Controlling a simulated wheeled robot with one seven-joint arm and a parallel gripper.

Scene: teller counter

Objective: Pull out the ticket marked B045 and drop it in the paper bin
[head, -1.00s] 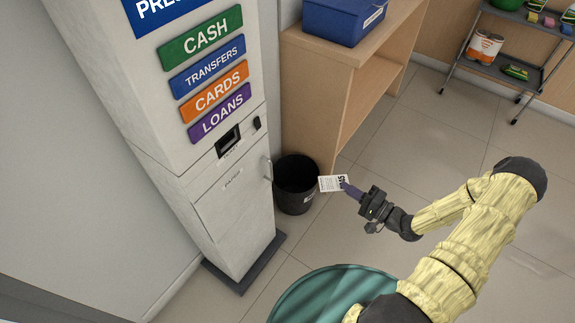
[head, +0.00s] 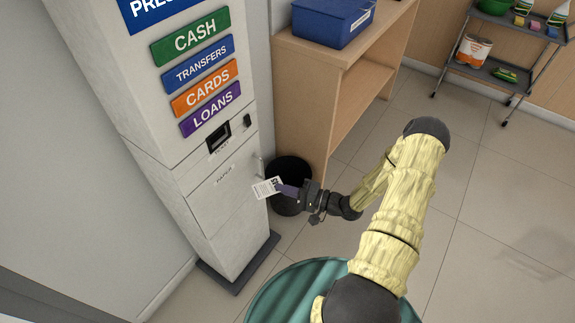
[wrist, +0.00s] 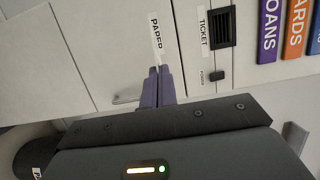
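My gripper (head: 284,191) is shut on a white paper ticket (head: 266,187), held out flat from its purple fingers. Bold dark print shows at the ticket's finger end, too small to read surely. In the wrist view the fingers (wrist: 157,88) are together and the ticket (wrist: 160,56) shows nearly edge-on. The black paper bin (head: 291,206) stands on the floor between the kiosk and the wooden shelf. In the head view the gripper and ticket overlap the bin's front left, the ticket reaching past its rim toward the kiosk. The bin also shows at lower left in the wrist view (wrist: 36,155).
The white ticket kiosk (head: 215,200) stands at left, with a dark ticket slot (head: 219,137) and a door handle (head: 259,166) close to the ticket. The wooden shelf (head: 318,110) carries a blue box (head: 332,24). Floor on the right is clear up to a trolley (head: 490,68).

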